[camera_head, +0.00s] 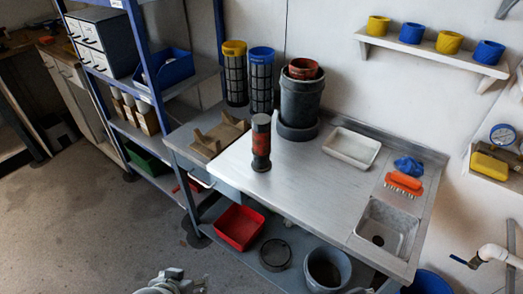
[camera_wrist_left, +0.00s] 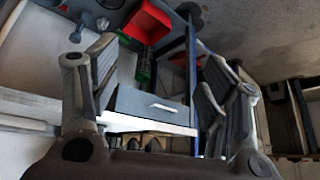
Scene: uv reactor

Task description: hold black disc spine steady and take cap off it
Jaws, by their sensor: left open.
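A dark upright cylinder (camera_head: 261,145) with a grey top and a reddish middle stands on the steel bench, near its left front edge. It looks like the black disc spine. Its grey top (camera_head: 261,120) looks like the cap and sits on it. My left gripper (camera_head: 172,283) shows only in part at the bottom edge of the head view, well apart from the cylinder. In the left wrist view the left gripper (camera_wrist_left: 152,88) is open, with nothing between its fingers. I cannot make out the cylinder in the wrist view. My right gripper is not in view.
The steel bench (camera_head: 300,190) is clear in the middle. A dark bucket (camera_head: 300,104) stands behind the cylinder, and a wooden cradle (camera_head: 218,136) lies to its left. A white tray (camera_head: 352,148), orange brush (camera_head: 404,183) and sink (camera_head: 386,229) are at right. A red bin (camera_head: 239,227) sits below.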

